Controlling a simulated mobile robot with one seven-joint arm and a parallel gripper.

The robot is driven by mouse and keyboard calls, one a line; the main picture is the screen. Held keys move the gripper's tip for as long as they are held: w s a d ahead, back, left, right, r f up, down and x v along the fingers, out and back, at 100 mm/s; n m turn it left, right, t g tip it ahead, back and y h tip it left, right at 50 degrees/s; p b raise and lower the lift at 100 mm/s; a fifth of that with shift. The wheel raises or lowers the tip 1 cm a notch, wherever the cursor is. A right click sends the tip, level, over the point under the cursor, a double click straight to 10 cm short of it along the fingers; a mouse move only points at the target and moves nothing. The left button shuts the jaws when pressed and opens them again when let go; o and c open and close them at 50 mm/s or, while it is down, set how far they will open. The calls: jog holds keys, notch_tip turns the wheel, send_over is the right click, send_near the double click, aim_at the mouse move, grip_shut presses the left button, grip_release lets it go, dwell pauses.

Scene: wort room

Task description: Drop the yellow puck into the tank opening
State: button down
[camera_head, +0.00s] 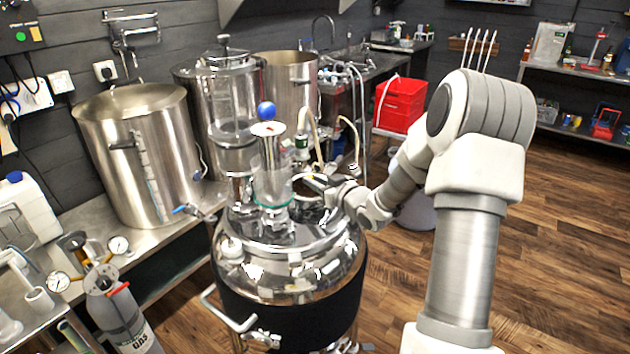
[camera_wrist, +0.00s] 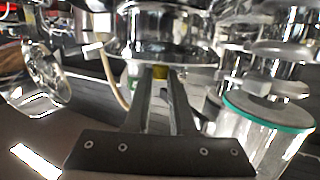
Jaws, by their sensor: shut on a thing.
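The shiny steel tank (camera_head: 300,250), with a black band around its body, stands in the middle of the head view. My gripper (camera_head: 312,184) is over the tank's top, just right of a clear glass cylinder (camera_head: 272,172). The puck and the tank opening cannot be made out in the head view.
The glass cylinder with its green rim (camera_wrist: 268,107) is close on the right in the wrist view. A blue ball (camera_head: 266,111) is above it. Hoses (camera_head: 352,130) run behind my gripper. Steel kettles (camera_head: 140,150) stand at the back left. The wooden floor at right is clear.

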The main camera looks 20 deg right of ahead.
dwell(0.3)
jog(key=c, duration=0.7)
grip_release()
jog(key=shift+s, duration=0.15)
jog(key=v, duration=1.7)
jog(key=shift+s+d+r, duration=0.1)
jog(key=shift+d, duration=0.05)
